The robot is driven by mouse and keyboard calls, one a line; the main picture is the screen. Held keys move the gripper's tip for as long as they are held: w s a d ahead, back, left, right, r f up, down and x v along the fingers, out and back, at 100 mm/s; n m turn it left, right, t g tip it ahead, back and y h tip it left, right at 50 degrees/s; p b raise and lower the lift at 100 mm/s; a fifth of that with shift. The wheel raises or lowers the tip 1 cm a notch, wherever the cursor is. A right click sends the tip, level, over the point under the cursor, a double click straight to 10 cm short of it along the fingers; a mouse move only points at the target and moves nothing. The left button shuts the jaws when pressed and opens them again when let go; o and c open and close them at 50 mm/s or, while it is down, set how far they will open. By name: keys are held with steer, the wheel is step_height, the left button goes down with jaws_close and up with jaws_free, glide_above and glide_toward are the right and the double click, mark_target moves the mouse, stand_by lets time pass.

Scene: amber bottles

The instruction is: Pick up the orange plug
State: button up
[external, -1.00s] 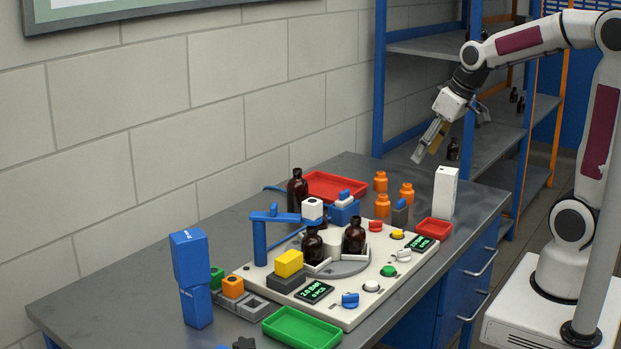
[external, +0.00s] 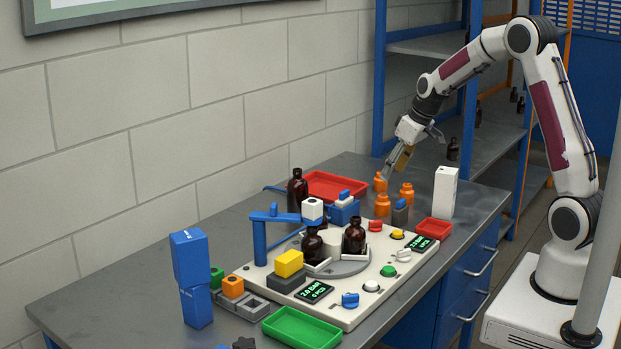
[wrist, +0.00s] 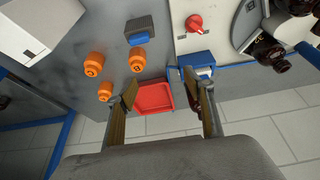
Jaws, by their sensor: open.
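Several small orange pieces with round tops stand near the back right of the table. In the external view one is at the back (external: 380,184), one to the right (external: 407,194) and one in front (external: 382,206). A separate orange block (external: 232,287) sits in a grey holder at front left. I cannot tell which one is the orange plug. My gripper (external: 388,168) is open and empty, tilted down just above the back orange pieces; its spread fingers show in the wrist view (wrist: 157,86).
A red tray (external: 337,175) lies left of the gripper. A white box (external: 445,192) stands to the right, with a small red bin (external: 435,235) in front. The cream panel (external: 340,318) with dark bottles fills the table's middle.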

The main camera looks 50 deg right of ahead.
glide_toward(391, 198)
steer(key=x, duration=0.5)
steer(key=shift+a+f, duration=0.15)
steer(key=shift+f, duration=0.1)
steer(key=shift+x, duration=1.2)
steer(key=shift+d+x, duration=0.2)
steer(key=shift+x, duration=2.35)
steer(key=shift+w, duration=0.1)
steer(key=c, duration=1.2)
